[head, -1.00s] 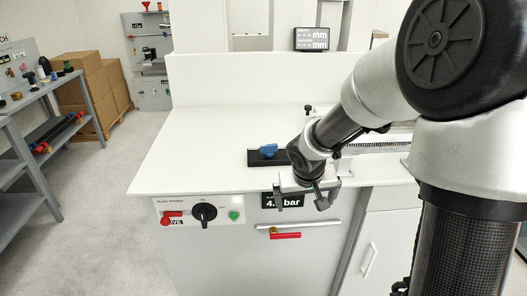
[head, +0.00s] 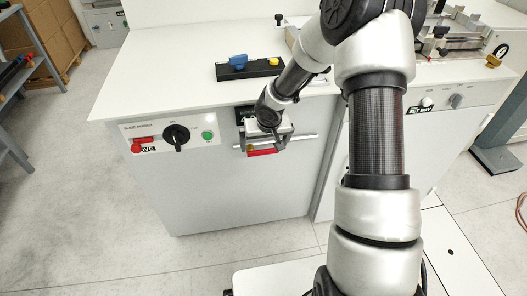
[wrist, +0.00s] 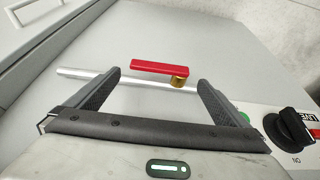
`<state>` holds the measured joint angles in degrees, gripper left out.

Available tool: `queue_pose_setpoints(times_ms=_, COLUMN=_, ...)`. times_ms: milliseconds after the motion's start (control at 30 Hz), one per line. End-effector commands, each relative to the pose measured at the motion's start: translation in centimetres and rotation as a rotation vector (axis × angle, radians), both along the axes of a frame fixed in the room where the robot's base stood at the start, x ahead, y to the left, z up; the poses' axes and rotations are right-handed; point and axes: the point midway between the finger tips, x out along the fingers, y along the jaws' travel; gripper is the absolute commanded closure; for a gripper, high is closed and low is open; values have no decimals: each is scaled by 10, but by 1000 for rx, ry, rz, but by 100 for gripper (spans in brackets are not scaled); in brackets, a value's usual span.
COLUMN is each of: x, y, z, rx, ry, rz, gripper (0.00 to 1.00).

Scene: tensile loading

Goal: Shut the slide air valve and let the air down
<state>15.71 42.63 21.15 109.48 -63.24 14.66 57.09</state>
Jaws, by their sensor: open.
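The slide air valve has a red lever (wrist: 158,67) on a brass body (wrist: 180,82), set on a silver pipe (wrist: 85,74). The lever lies roughly along the pipe. In the head view the red lever (head: 262,153) is on the cabinet front, partly behind my gripper (head: 262,144). In the wrist view my gripper (wrist: 158,80) is open, with one finger on each side of the lever and brass body. Nothing is gripped, and I cannot tell whether either finger touches the valve. The pressure display (head: 243,110) above is mostly hidden by my gripper.
A panel with a red lockout-like lever (head: 143,145), black rotary knob (head: 177,135) and green button (head: 208,135) is left of the valve. The worktop (head: 160,70) above holds a black block (head: 248,69) with blue and yellow parts.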

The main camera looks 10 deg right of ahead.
Motion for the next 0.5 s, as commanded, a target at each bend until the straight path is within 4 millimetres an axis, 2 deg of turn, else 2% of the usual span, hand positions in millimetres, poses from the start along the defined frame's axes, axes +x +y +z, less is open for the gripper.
queue_pose_setpoints(times_ms=33, x=3, y=1, z=-13, rx=1, ry=2, rz=-1, gripper=0)
queue_pose_setpoints(times_ms=200, x=13, y=0, z=-33, rx=0, ry=1, rz=-1, gripper=0)
queue_pose_setpoints(times_ms=500, x=17, y=0, z=-42, rx=0, ry=0, rz=-1, gripper=0)
